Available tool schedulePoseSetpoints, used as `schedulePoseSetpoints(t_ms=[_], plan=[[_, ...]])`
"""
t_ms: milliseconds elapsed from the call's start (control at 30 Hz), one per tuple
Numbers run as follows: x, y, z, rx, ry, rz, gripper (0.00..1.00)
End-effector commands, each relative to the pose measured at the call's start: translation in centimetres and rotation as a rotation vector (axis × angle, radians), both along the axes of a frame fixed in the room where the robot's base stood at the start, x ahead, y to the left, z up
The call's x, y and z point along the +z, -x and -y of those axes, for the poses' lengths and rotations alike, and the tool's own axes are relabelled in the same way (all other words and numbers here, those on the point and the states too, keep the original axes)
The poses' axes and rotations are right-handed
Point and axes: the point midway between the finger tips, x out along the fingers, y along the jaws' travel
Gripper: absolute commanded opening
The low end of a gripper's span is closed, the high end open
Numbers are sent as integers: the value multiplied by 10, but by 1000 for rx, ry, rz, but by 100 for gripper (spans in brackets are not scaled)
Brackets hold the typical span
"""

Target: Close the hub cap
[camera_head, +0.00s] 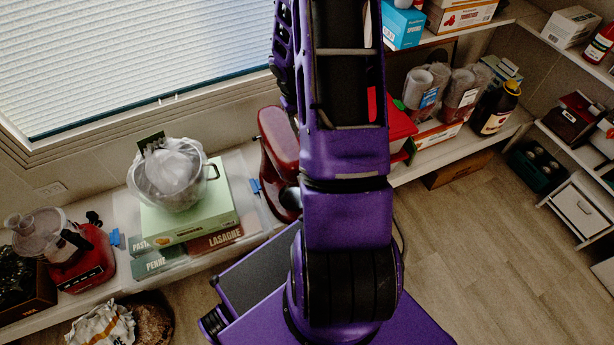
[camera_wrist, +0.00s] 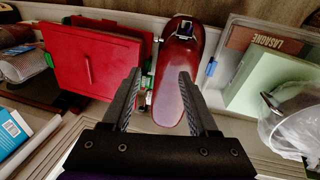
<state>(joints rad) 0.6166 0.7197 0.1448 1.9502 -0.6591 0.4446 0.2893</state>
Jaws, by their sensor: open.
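A glossy red stand mixer (camera_head: 279,138) stands on the low shelf under the window, partly hidden behind my arm in the head view. In the wrist view the mixer's rounded red head (camera_wrist: 178,88) points away from my gripper. A small metallic and dark part, which looks like the hub end with its cap (camera_wrist: 184,28), is at the far end of the head. I cannot tell the cap's exact position. My gripper (camera_wrist: 159,85) is open and empty. Its fingers appear over the near part of the mixer head, and I see no contact. The gripper is hidden in the head view.
Left of the mixer in the wrist view is a red box-like thing (camera_wrist: 92,62), close to the left finger. A pantry shelf (camera_head: 450,150) with jars stands right of my arm.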

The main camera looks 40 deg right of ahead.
Motion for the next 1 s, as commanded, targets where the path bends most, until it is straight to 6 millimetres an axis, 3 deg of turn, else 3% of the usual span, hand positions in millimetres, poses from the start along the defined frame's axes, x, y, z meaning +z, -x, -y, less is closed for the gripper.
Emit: schedulePoseSetpoints(t_ms=[100, 200, 433, 567, 1000], plan=[[-27, 22, -10, -20, -104, -18, 60], [-38, 30, -19, -26, -163, -18, 60], [-51, 35, -26, -29, -210, -12, 60], [-68, 35, -27, -26, -210, -15, 60], [-164, 35, -27, -28, -208, -15, 60]])
